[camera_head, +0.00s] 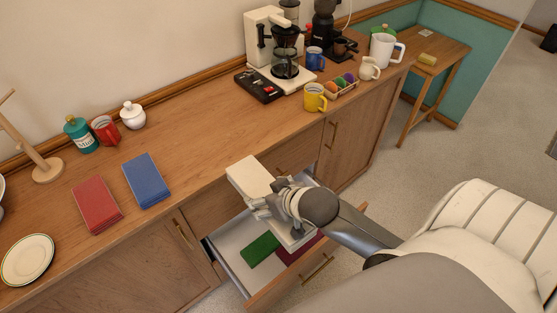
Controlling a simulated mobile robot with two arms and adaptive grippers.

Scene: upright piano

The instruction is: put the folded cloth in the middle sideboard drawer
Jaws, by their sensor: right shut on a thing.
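My right gripper (262,201) comes in from the right over an open sideboard drawer (229,239). It is shut on a cream folded cloth (247,176), which it holds at the drawer's back edge, near the sideboard front. I cannot tell whether the cloth touches the sideboard. The drawer lies between two cupboard doors and is pulled out. A green folded cloth (260,249) and a dark red one (297,250) lie inside, the dark red one partly hidden by my arm. My left gripper is not in view.
On the sideboard top (205,135) lie a red book-like block (96,204) and a blue one (147,180). A plate (27,259) is at left. A yellow mug (315,97), an egg tray (341,86) and a coffee maker (283,52) stand at the back right.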

